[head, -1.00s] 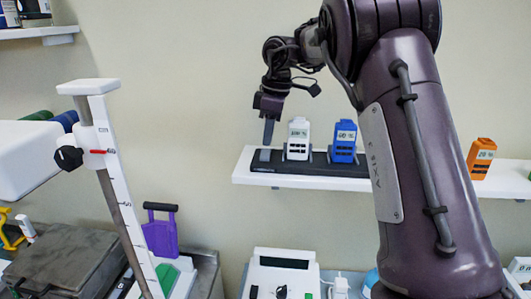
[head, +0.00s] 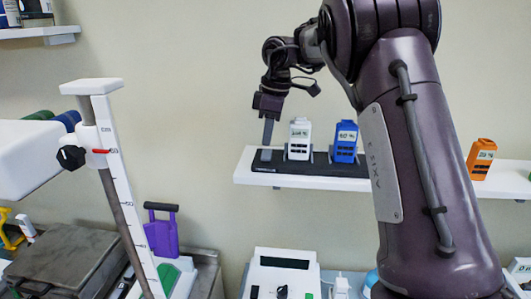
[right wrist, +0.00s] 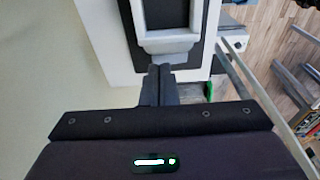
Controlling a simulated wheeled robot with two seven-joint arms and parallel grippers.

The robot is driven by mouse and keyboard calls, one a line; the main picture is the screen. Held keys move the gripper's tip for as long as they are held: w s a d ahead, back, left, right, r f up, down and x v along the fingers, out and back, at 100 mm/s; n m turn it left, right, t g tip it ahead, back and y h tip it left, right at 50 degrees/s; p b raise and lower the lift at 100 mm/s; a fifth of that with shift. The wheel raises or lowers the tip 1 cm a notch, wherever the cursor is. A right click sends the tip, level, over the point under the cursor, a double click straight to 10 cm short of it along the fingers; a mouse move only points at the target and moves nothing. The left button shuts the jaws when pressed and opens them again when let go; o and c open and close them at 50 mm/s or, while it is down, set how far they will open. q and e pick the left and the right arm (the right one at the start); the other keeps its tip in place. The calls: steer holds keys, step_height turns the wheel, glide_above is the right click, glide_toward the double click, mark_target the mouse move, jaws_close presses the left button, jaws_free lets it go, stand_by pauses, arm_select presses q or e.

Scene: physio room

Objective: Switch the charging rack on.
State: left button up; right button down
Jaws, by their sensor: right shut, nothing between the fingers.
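The charging rack (head: 265,167) is a long dark base on a white wall shelf. A white device (head: 299,140) and a blue device (head: 345,142) stand upright in it, both with small displays. My right gripper (head: 267,144) points down over the rack's left end, left of the white device. Its fingers are shut and empty. In the right wrist view the shut fingers (right wrist: 160,84) are close to a white, dark-centred piece (right wrist: 167,44) on the rack. The fingertips hide the spot below them, so I cannot tell whether they touch the rack or see a switch. My left gripper is out of view.
An orange device (head: 480,158) stands on the white shelf (head: 440,183), right of my right arm. A white height scale (head: 120,180) stands at left.

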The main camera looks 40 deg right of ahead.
mark_target(268, 150)
steer(key=shift+f, duration=0.85)
stand_by(0.9)
steer(key=shift+r, duration=3.55)
